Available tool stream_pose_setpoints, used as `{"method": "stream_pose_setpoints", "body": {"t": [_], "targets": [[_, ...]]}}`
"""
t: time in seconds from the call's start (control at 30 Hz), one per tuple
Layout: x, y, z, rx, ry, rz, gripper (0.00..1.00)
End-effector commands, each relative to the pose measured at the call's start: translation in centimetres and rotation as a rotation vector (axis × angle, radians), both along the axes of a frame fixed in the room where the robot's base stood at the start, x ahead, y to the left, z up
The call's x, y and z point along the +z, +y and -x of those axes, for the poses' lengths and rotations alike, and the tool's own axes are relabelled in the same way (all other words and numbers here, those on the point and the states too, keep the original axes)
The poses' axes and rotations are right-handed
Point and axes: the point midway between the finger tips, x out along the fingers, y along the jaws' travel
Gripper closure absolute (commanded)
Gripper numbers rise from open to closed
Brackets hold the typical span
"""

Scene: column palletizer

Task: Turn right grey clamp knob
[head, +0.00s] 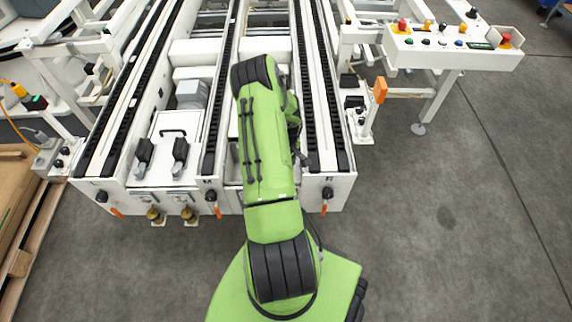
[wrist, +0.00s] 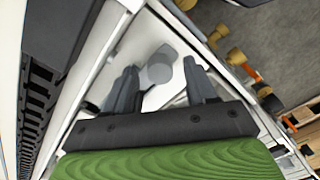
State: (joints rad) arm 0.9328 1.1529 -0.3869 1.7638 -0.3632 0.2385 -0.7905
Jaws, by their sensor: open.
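In the wrist view, my gripper (wrist: 160,75) is open, with one dark finger on each side of a small grey rounded knob (wrist: 160,66). The knob shows between the fingers, over a white surface inside the machine frame. I cannot tell whether the fingers touch it, or whether it is the right one of a pair. In the head view, my green arm reaches over the white machine and hides my gripper. Two dark grey clamp-like pieces stand in the left bay, a left one (head: 143,155) and a right one (head: 181,156).
Black chain tracks (head: 318,100) run lengthwise along the machine; one (wrist: 38,105) is close at left in the wrist view. Brass-coloured fittings (head: 188,214) and orange levers (head: 217,211) stick out in front. A control panel (head: 455,42) stands at right. Floor (head: 430,210) is clear at right.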

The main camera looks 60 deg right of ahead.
Motion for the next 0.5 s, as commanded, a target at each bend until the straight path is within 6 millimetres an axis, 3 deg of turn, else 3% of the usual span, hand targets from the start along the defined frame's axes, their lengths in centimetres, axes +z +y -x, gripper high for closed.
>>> {"method": "stream_pose_setpoints", "body": {"t": [0.17,0.5], "targets": [[3.7,-0.1,-0.1,0.0,-0.001,0.003,0.44],[13.1,-0.1,-0.1,0.0,-0.002,0.004,0.44]]}}
